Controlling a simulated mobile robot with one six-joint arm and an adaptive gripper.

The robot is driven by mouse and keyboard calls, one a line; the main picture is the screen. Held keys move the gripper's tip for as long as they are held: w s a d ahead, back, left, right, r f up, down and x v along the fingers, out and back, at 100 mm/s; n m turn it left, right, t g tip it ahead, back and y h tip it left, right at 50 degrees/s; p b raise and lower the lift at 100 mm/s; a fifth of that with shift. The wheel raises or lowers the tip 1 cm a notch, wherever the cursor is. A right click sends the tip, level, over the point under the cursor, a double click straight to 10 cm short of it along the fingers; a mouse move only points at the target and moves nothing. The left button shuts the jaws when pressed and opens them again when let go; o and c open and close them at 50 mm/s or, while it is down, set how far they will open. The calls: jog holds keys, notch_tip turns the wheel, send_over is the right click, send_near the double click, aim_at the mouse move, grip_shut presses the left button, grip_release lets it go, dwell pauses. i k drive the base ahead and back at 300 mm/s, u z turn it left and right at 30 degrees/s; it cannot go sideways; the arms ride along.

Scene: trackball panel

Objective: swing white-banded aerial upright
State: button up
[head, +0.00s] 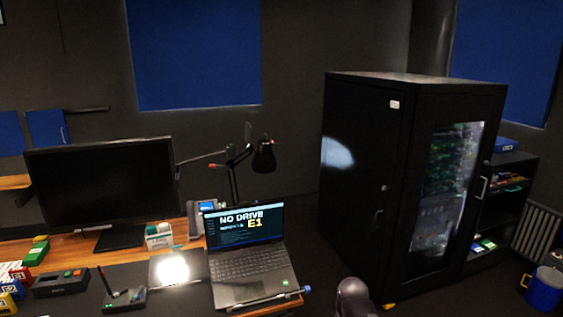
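I cannot make out a white-banded aerial for certain in the head view. A thin dark stick (105,281) leans up and to the left from a small black holder (125,302) on the desk; I see no clear white band on it. A slim pale rod with a blue end (268,299) lies along the front edge of the laptop (250,262); what it is cannot be told. My gripper does not show. A dark rounded shape (355,298) at the bottom edge is cut off by the frame.
The desk (20,249) carries a monitor (100,190), a desk lamp (262,157), a phone (207,208), a bright pad (173,269) and a dark box with buttons (61,284). A tall black cabinet (360,150) stands right.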

aim_at(126, 290)
jog(key=u, duration=4.2)
jog(key=i, duration=0.05)
jog(key=z, duration=2.75)
